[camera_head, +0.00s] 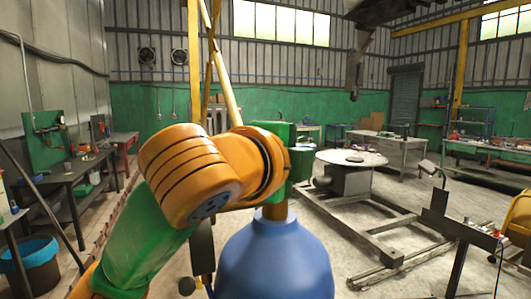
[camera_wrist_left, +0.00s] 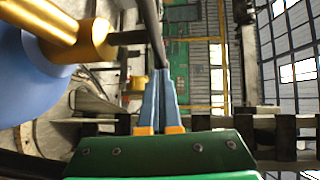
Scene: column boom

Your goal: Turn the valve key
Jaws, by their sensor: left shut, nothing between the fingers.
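The blue cylinder (camera_head: 275,262) stands upright in front of me, with a brass neck (camera_head: 278,211) on top. The left wrist view shows its blue shoulder (camera_wrist_left: 35,90) and the gold valve (camera_wrist_left: 92,40). A short dark stem runs right from the valve to a long dark bar (camera_wrist_left: 152,28), which looks like the valve key. My left gripper (camera_wrist_left: 160,72) is shut and empty, its blue-grey fingertips close to the bar's lower end. I cannot tell whether they touch. In the head view my orange and green arm hides the valve top and the gripper. My right gripper is out of view.
A round-topped table (camera_head: 352,158) stands on a low metal frame (camera_head: 385,252) to the right of the cylinder. Workbenches line the walls, and a dark bin (camera_head: 30,268) with a blue liner stands at far left.

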